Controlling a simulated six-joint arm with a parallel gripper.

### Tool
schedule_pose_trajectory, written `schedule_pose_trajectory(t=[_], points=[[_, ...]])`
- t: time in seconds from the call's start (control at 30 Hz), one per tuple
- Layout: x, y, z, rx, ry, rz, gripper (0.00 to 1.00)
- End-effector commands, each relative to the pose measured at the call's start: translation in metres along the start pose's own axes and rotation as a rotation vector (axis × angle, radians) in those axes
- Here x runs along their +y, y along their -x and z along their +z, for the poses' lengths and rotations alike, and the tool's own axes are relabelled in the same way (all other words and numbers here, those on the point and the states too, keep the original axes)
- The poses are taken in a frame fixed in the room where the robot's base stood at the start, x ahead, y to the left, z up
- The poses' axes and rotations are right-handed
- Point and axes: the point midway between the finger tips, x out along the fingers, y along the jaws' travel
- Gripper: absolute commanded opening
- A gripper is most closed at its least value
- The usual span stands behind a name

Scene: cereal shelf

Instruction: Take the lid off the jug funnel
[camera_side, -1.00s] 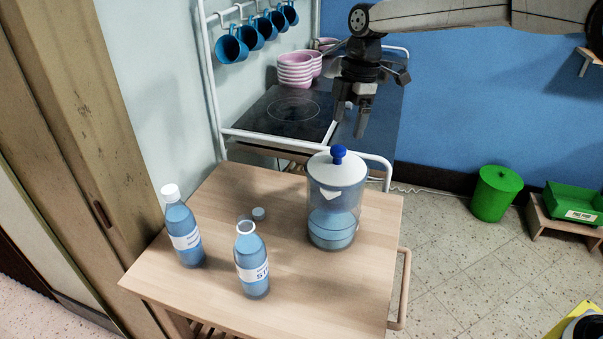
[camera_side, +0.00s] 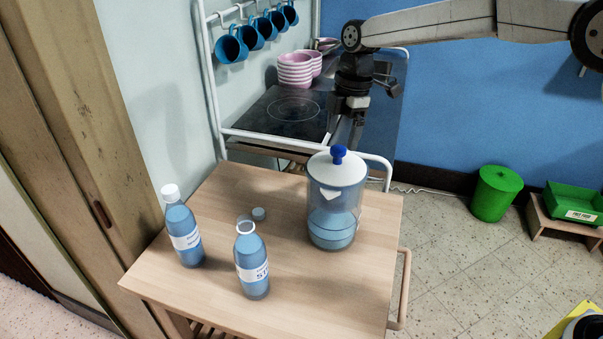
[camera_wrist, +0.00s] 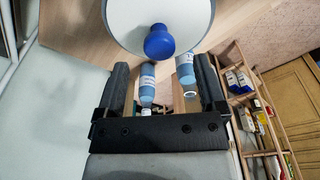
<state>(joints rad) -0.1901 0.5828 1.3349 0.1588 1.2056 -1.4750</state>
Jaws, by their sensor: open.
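The clear jug (camera_side: 335,215) stands upright on the wooden table, with blue contents in its lower part. Its white lid (camera_side: 337,170) sits on top and has a blue knob (camera_side: 339,153). In the wrist view the white lid (camera_wrist: 125,22) and the blue knob (camera_wrist: 160,42) are near the top, beyond my fingertips. My gripper (camera_side: 345,133) is open and empty. It points down behind the jug, close to the lid, with its fingertips partly behind the lid and knob. The wrist view shows my two fingers (camera_wrist: 163,78) spread wide, with nothing between them touching.
A capped blue bottle (camera_side: 183,232) and an uncapped blue bottle (camera_side: 252,265) stand on the wooden table (camera_side: 310,290) left of the jug. A white rail frame (camera_side: 270,137) and a stove (camera_side: 290,108) with pink bowls (camera_side: 295,70) are behind.

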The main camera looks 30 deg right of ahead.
Motion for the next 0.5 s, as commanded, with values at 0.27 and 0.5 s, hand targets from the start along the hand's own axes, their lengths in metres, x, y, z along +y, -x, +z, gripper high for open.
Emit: schedule_pose_trajectory(t=[0.27,0.5], points=[[0.000,-0.031,0.000,0.000,0.001,-0.003,0.90],[0.001,-0.047,0.000,0.000,0.000,0.000,0.90]])
